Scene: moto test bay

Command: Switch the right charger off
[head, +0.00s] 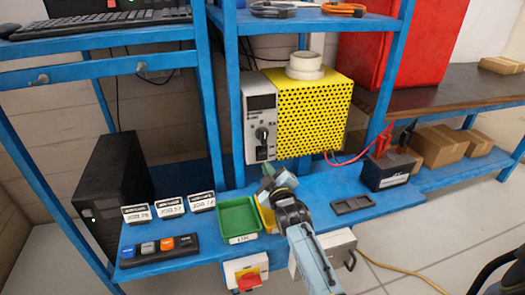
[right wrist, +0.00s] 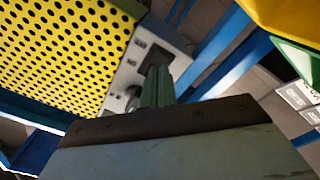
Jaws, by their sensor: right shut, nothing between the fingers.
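The charger is a yellow perforated box (head: 312,112) with a grey front panel (head: 250,98), on the right-hand blue rack. The panel carries a dark display, a black knob (head: 262,134) and a small dark switch (head: 261,153) low down. My right gripper (head: 268,172) is just below the panel's lower edge, shut and empty. In the right wrist view the shut fingers (right wrist: 157,85) overlap the panel (right wrist: 128,75) and hide part of it; I cannot tell whether they touch. The switch's position is too small to read. My left gripper is not in view.
A green tray (head: 238,203) and three labelled cards stand left of my gripper. A battery (head: 388,170) with red leads stands right. A white tape roll (head: 304,65) sits on the charger. A red-handled switch box (head: 246,272) hangs below the blue shelf.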

